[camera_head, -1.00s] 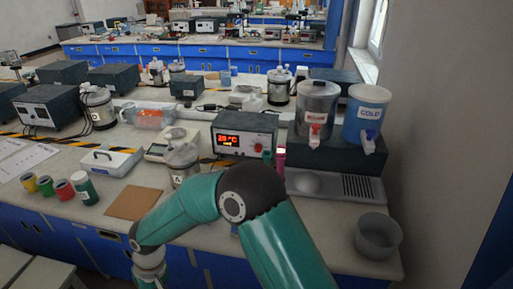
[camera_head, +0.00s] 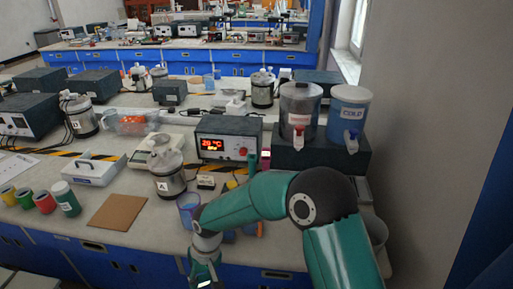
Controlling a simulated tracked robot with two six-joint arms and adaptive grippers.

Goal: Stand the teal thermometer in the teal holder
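A slim teal upright piece (camera_head: 252,163) stands beside a pink one, in front of the heater box's right end; I cannot tell whether it is the thermometer or the holder. My arm hides part of the bench just in front of it. My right arm reaches in from the lower right and bends down to the left. My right gripper (camera_head: 204,277) is at the bottom edge, in front of the bench, partly cut off; its fingers do not show clearly. My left gripper is out of view.
A purple-blue cup (camera_head: 188,207) stands close to my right forearm. A metal pot (camera_head: 168,178), a heater box (camera_head: 228,138), a brown mat (camera_head: 117,212) and a white-capped green bottle (camera_head: 66,200) are on the bench. Hot and cold dispensers stand at right.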

